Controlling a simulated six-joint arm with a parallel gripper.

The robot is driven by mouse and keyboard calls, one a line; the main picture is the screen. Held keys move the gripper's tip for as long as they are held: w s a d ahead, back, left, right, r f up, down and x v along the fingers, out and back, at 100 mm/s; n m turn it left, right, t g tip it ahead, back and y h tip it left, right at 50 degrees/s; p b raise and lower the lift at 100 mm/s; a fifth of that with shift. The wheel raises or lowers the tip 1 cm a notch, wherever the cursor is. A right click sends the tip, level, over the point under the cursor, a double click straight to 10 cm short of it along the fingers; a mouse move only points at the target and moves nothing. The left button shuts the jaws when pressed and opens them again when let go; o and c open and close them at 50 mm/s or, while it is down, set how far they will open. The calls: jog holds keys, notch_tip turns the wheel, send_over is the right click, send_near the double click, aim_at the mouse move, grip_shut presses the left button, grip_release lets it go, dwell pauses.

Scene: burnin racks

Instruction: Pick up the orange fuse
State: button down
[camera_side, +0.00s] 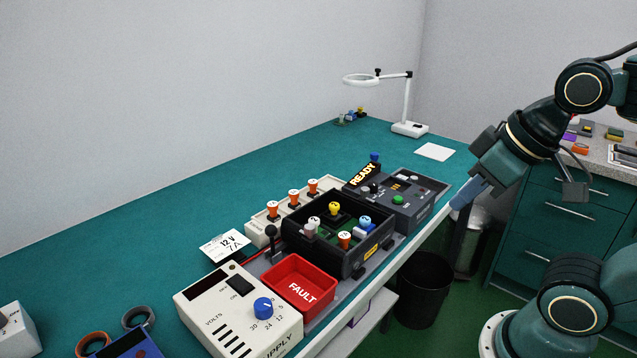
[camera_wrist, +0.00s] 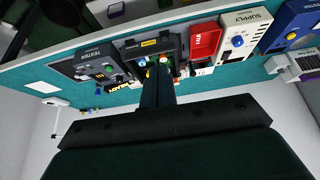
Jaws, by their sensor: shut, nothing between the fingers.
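A fuse with an orange cap (camera_side: 344,239) stands in the near part of a black open box (camera_side: 322,258). Fuses with yellow (camera_side: 334,209), blue (camera_side: 365,222) and white (camera_side: 314,222) caps share that box. Three more orange-capped pieces (camera_side: 294,197) stand in a row on a cream rack behind it. My gripper (camera_side: 457,204) is shut and empty, to the right of the box, near the bench's front edge and apart from every fuse. In the wrist view, my gripper's fingers (camera_wrist: 158,70) are together and hide part of the box's contents.
A red FAULT tray (camera_side: 299,287) and a cream power supply (camera_side: 235,307) stand left of the box. A dark tester (camera_side: 408,204) with a READY sign stands at its right. A magnifier lamp (camera_side: 405,105) is at the back. The bench behind the rack is clear.

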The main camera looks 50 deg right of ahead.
jog(key=c, duration=1.4)
grip_release()
jog(key=shift+w, duration=0.1)
jog(key=w+f+m+g, duration=0.2)
jog(key=w+f+m, duration=0.1)
jog(key=w+m, duration=0.6)
jog(key=w+d+f+m+g, duration=0.1)
jog(key=w+f+m+g, duration=0.2)
jog(key=w+m, duration=0.6)
jog(key=w+f, duration=0.1)
jog(key=w, duration=0.3)
jog(key=shift+g, duration=0.3)
jog(key=shift+d+f, duration=0.1)
jog(key=shift+f, duration=0.1)
